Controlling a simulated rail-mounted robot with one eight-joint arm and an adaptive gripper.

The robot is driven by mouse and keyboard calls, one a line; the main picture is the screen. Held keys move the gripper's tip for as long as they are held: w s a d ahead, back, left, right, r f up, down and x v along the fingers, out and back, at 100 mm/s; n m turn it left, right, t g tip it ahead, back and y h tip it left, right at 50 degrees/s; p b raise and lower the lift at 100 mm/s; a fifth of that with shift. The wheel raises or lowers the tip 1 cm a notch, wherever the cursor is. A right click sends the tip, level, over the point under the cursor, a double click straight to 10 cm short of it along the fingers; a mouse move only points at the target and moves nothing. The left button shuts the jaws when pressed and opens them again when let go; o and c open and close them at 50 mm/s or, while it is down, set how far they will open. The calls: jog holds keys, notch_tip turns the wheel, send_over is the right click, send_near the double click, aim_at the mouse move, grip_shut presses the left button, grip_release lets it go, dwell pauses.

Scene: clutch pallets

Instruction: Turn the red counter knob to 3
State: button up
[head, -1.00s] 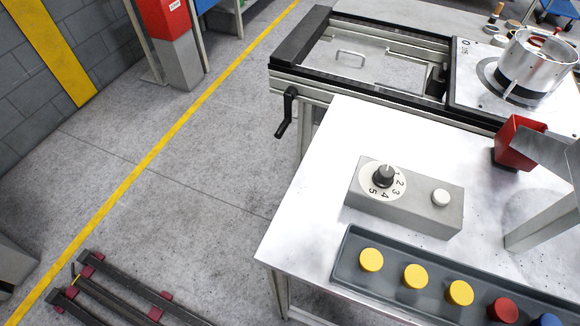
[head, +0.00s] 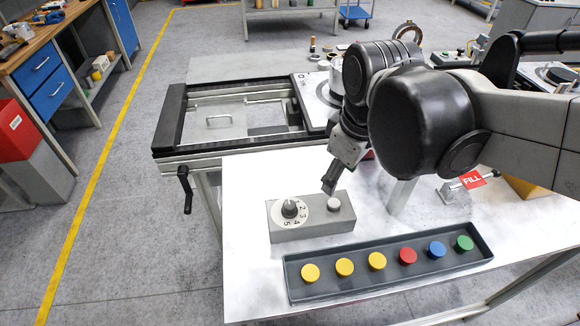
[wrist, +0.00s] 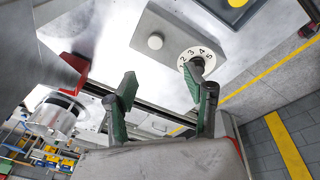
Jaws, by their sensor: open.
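A grey counter box (head: 290,231) stands on the white table. Its knob (head: 290,208) looks black, not red, and sits on a white dial (head: 306,205) numbered up to 5. Which number it points to is too small to tell. A white round button (head: 334,203) is at the box's right end. My gripper (head: 328,186) is above and behind the button end, apart from the knob. In the wrist view my gripper (wrist: 162,82) has its two green-padded fingers spread with nothing between them. The right finger partly covers the knob beside the dial (wrist: 203,53); the button also shows (wrist: 155,41).
A dark tray (head: 390,280) with yellow, red, blue and green round pieces lies in front of the box. A metal post (head: 402,193) stands right of the box, and a FILL sign (head: 473,179) farther right. A black-edged frame (head: 170,120) borders the table behind.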

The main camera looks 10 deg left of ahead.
aim_at(289, 205)
jog(key=a+r+n+g+p, duration=0.2)
jog(key=a+r+n+p, duration=0.15)
jog(key=a+n, duration=0.45)
jog(key=f, duration=0.5)
jog(key=a+f+m, duration=0.1)
jog(key=f, duration=0.4)
jog(key=f+m, duration=0.1)
jog(key=f, duration=0.3)
jog(key=shift+s+a+f+h+p, duration=0.15)
jog(key=shift+a+f+h+p, duration=0.2)
jog(key=shift+f+h, duration=0.05)
jog(key=shift+c, duration=0.2)
jog(key=c, duration=1.1)
